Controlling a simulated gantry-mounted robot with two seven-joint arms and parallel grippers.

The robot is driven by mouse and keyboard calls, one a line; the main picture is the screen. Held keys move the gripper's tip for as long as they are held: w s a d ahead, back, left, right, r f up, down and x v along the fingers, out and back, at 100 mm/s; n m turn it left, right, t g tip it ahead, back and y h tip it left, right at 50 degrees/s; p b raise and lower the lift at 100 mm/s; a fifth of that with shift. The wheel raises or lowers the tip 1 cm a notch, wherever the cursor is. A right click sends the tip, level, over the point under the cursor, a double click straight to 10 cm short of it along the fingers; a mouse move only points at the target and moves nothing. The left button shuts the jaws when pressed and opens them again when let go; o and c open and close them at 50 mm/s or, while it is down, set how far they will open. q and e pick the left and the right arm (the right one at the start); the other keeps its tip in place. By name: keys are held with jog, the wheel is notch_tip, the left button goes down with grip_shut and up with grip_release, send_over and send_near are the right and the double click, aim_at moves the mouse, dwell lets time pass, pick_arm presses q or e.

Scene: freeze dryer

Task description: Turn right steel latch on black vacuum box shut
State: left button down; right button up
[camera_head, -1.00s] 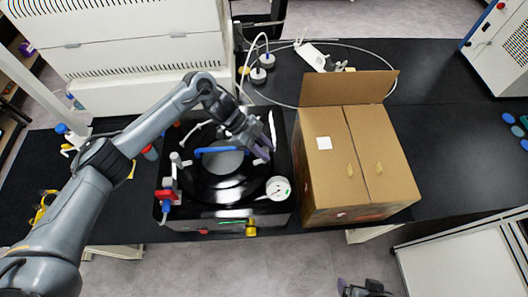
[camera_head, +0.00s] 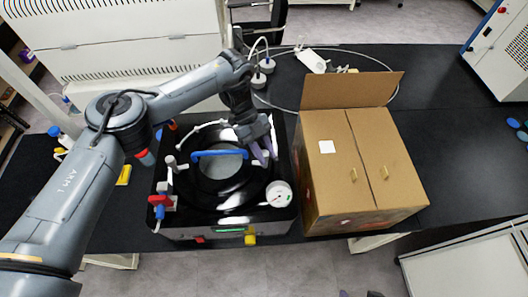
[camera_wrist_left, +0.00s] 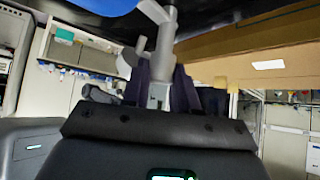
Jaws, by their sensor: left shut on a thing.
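The black vacuum box (camera_head: 185,220) stands on the bench left of the carton, its round lid on top with a blue handle (camera_head: 218,154). My left gripper (camera_head: 263,157) reaches down at the lid's right side. Its dark fingers also show in the left wrist view (camera_wrist_left: 161,92), shut on the right steel latch (camera_wrist_left: 166,40), a pale metal piece rising between them. In the head view the gripper mostly hides this latch. The left latch (camera_head: 171,162) is beside the handle's left end. Only a sliver of my right gripper (camera_head: 360,294) shows at the bottom edge.
The bench at far right is mostly clear.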

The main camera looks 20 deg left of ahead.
pick_arm(q)
jog(key=shift+d+r, duration=0.15)
jog(key=shift+d, duration=0.1)
jog(key=c, duration=1.1)
grip_release()
jog(key=shift+s, duration=0.1)
jog(key=shift+o, duration=1.1)
jog(key=shift+a, duration=0.1)
